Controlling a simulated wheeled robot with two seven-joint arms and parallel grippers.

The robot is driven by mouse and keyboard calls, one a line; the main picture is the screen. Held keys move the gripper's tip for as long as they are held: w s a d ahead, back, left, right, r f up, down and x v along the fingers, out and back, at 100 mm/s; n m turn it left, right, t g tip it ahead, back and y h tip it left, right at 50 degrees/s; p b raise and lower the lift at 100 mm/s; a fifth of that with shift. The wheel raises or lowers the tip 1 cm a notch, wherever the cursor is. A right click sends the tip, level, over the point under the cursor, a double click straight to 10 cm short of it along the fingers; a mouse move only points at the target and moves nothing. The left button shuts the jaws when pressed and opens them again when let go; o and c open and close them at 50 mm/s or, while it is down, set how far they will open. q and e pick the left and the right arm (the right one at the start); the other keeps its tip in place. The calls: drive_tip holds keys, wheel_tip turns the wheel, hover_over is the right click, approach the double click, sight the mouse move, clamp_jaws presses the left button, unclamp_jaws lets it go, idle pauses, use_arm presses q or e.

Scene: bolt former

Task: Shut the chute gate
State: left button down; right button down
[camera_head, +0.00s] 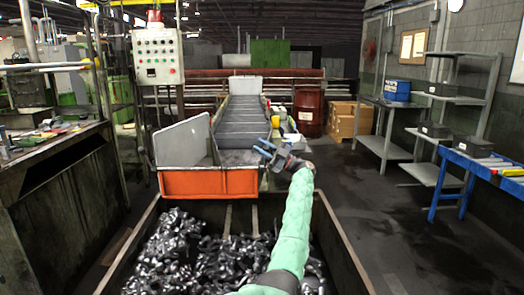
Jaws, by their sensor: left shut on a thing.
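The chute (240,157) is a grey metal tray with an orange front (208,184), at the foot of a dark conveyor (243,122). A pale grey upright panel (182,143) stands at its left side. Which plate is the chute gate is hard to tell. My left gripper (265,150), blue-grey on a green-sleeved arm, is at the right side of the chute, above the orange front's right end. It is shut on a small part there, likely of the gate, mostly hidden by the fingers. My right gripper is not in view.
A bin (357,272) full of dark metal parts lies below the chute, under my arm. A control box (157,57) stands behind left. A rust-red drum (309,112) and cardboard boxes (348,120) stand behind right. The floor at right is clear up to the blue bench (480,165).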

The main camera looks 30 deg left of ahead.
use_arm(q)
drive_tip(key=shift+f, duration=0.2)
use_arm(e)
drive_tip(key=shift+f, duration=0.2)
use_arm(q)
drive_tip(key=c, duration=1.2)
unclamp_jaws()
drive_tip(key=shift+d+r, duration=0.1)
drive_tip(key=shift+d, duration=0.2)
drive_tip(key=shift+b+v, duration=0.9)
drive_tip(key=shift+v, duration=2.85)
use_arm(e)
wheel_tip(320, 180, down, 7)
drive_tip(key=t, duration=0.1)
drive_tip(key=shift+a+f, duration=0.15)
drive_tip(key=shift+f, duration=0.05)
